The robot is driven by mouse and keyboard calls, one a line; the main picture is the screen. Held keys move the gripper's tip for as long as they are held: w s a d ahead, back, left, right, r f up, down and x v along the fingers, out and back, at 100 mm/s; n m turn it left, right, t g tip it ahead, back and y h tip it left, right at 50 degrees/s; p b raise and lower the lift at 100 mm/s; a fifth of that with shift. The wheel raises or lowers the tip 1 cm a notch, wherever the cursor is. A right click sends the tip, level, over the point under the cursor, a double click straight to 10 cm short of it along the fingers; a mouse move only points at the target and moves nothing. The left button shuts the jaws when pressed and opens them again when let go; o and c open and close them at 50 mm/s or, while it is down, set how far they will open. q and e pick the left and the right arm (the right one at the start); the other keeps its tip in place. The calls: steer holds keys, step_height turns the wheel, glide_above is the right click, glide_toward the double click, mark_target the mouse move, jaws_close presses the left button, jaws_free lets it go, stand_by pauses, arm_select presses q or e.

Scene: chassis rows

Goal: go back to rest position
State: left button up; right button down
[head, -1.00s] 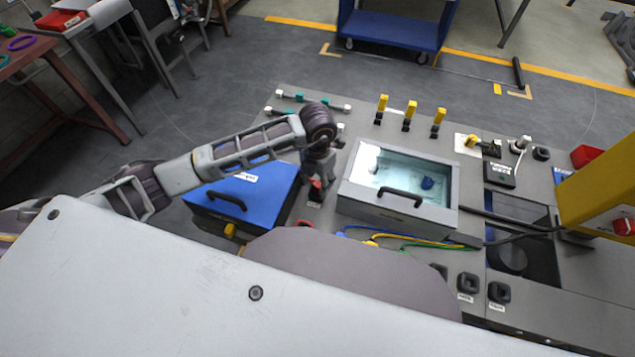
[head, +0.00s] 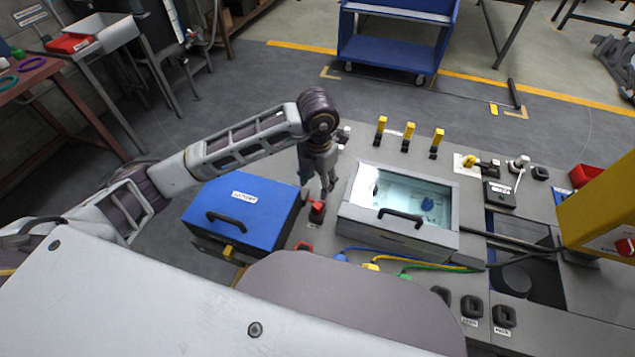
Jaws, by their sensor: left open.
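My left arm comes in from the left, and my left gripper (head: 328,190) hangs down from its wrist above the grey panel (head: 400,160). The gripper is open and holds nothing that I can see. It is just above a small red and black part (head: 317,211), between the blue box and the clear-lidded box; whether it touches the part I cannot tell. My right gripper is not in view.
A blue box (head: 262,190) with a black handle is left of the gripper. A clear-lidded grey box (head: 350,212) is right. Yellow-handled levers (head: 409,130) stand behind. A yellow housing (head: 600,205) is at the far right. Cables (head: 410,258) run in front. A blue cart (head: 395,55) stands beyond.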

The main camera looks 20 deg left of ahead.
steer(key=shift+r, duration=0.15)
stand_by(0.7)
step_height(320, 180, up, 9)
steer(key=p, duration=0.9)
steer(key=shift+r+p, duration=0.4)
steer(key=shift+p, duration=0.15)
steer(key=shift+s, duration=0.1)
